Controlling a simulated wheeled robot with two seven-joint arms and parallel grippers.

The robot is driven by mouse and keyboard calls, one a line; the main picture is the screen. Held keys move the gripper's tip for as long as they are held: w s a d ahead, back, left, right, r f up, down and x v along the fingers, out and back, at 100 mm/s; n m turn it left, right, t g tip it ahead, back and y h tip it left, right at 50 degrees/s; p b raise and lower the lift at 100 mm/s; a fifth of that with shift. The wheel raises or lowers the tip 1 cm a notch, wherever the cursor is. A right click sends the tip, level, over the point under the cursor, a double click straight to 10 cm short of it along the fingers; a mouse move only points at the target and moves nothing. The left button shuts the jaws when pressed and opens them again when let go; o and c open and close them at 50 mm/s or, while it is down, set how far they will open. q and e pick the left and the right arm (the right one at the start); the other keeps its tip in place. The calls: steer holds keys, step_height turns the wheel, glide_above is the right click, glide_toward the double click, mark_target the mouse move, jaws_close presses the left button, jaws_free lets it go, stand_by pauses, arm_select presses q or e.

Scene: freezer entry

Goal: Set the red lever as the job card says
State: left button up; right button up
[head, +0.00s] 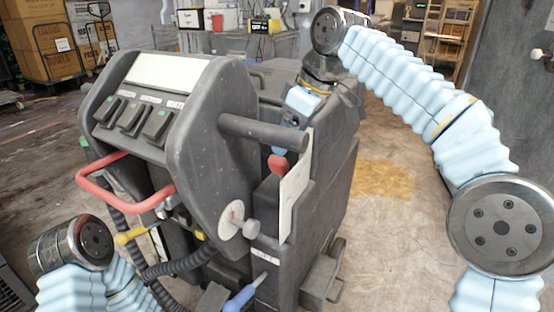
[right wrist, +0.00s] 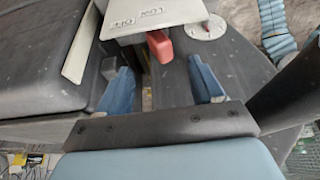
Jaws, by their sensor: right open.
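The red lever (head: 277,165) stands in a slot on the side of a dark grey floor machine (head: 330,170), beside a white plate (head: 296,190). In the right wrist view the red lever (right wrist: 160,46) lies ahead of my right gripper (right wrist: 162,85), roughly between the lines of its two blue fingers and apart from them. The plate (right wrist: 155,15) there has lettering that seems to read LOW and OFF. My right gripper (head: 285,135) is open and empty, just above the lever. I cannot identify a readable job card.
A white dial with a grey knob (head: 231,220), a red loop handle (head: 125,190), black switches (head: 130,117) and a thick grey bar (head: 262,132) are close to the lever. Open floor (head: 400,250) lies right of the machine.

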mark_target(278, 161)
steer(key=x, duration=0.7)
steer(key=shift+w+a+f, duration=0.1)
steer(key=shift+f, duration=0.1)
steer(key=c, duration=1.2)
steer(key=shift+a, duration=0.1)
jaws_close()
